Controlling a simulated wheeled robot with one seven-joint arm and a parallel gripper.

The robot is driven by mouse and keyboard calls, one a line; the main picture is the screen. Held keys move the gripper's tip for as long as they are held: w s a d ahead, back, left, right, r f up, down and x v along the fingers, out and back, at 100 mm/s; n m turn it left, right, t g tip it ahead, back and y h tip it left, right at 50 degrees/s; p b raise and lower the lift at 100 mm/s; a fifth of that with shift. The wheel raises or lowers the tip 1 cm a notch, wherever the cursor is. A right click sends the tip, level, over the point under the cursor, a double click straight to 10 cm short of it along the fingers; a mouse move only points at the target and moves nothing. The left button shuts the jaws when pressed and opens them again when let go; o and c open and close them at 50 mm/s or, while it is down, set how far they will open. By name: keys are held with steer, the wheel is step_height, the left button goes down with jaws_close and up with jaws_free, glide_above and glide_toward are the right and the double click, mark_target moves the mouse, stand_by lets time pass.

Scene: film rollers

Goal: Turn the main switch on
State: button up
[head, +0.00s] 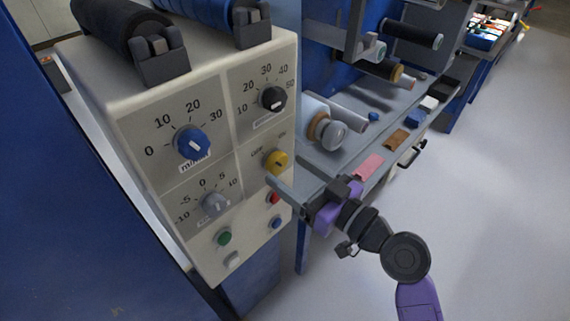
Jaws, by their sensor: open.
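The control panel (140,128) is a beige box with dials and buttons. A yellow rotary knob (277,161) sits at its right side, with small labels at its upper left and upper right that look like off and on. I take it for the main switch; its pointer direction is too small to tell. My gripper (283,169), on a purple and black wrist, comes in from the lower right. Its grey fingers are open and empty. One fingertip appears just below the knob, the other to its right. I cannot tell whether either touches it.
A blue dial (192,143), a black dial (271,99) and a grey dial (215,203) are nearby. A red button (273,198) and a blue button (276,222) lie below the knob. A grey bench (380,130) with rollers stands behind. The floor (480,200) at right is clear.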

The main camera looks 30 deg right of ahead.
steer(key=shift+x, duration=1.25)
steer(key=c, duration=1.4)
steer(key=shift+o, duration=0.2)
